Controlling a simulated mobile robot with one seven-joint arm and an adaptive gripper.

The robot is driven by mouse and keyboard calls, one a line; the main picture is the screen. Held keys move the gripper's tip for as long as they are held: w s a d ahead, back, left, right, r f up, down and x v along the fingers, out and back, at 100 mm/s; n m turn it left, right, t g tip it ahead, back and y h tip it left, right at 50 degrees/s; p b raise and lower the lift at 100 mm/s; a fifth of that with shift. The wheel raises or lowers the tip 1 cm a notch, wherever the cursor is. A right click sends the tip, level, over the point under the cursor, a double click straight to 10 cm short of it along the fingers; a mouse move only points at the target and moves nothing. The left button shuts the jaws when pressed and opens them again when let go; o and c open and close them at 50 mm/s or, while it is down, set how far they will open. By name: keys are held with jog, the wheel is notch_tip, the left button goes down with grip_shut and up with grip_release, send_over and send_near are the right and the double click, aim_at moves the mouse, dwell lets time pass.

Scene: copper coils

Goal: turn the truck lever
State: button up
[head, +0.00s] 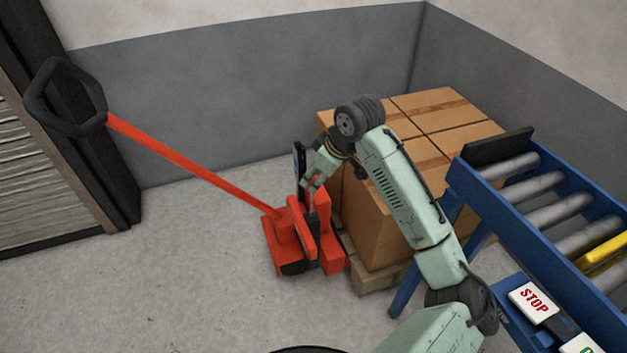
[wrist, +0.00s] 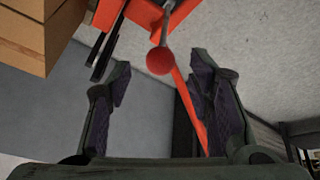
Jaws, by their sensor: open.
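The red pallet truck (head: 283,245) stands at the pallet, its long red bar rising left to a black loop handle (head: 68,97). My gripper (head: 314,184) is low over the truck's body, beside its upright part. In the wrist view, the truck lever (wrist: 162,22) is a thin grey rod ending in a red ball knob (wrist: 160,61). My open gripper (wrist: 162,78) has one finger on each side, with the knob in line with the gap near the fingertips. No finger visibly touches it. I cannot make out the lever clearly in the head view.
Stacked cardboard boxes (head: 372,220) on a wooden pallet (head: 368,277) stand right behind the truck. A blue roller conveyor (head: 462,197) with a STOP button panel (head: 534,301) is at the right. Grey walls close the back. The floor at the left front is clear.

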jog(key=v, duration=0.6)
jog(key=shift+s+r, duration=0.2)
jog(key=shift+r, duration=0.1)
jog(key=shift+d, duration=0.1)
